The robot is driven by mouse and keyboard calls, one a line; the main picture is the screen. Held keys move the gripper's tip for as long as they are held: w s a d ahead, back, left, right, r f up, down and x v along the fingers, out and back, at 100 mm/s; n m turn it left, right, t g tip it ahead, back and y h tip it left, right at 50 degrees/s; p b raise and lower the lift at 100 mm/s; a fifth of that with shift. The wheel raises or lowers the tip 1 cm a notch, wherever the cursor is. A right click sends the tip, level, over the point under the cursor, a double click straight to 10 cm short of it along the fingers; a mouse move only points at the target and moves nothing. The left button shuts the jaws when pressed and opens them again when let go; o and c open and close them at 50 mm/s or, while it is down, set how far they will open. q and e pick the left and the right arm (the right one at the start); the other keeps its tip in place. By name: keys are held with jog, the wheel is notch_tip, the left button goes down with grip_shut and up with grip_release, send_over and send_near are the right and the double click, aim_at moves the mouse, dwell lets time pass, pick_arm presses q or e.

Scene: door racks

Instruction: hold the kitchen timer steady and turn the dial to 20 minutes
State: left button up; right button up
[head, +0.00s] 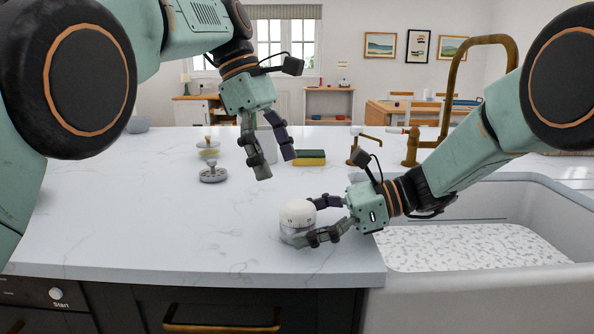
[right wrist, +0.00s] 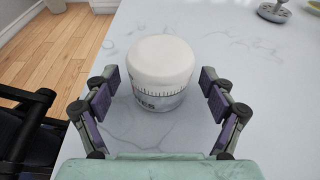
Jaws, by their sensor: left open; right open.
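The kitchen timer (head: 297,214) is a white round dial on a grey base with a band of tick marks. It stands upright on the white counter near its front edge. In the right wrist view the timer (right wrist: 161,72) sits between the fingers of my right gripper (right wrist: 161,103), with a gap on each side. In the head view my right gripper (head: 318,219) is open, low at the counter, one finger on each side of the timer. My left gripper (head: 273,163) is open and empty, pointing down above the counter, behind and left of the timer. The dial reading is too small to tell.
A sink (head: 480,290) lies to the right, with a brass tap (head: 449,95) behind it. The counter's front edge is close to the timer. The counter's left part is clear.

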aim_at(293, 203)
jog(key=v, duration=1.2)
jog(key=x, duration=1.2)
jog(key=shift+a, duration=0.1)
pick_arm(q)
jog(key=x, duration=0.3)
jog(key=shift+d, duration=0.1)
jog(key=shift+f, duration=0.2)
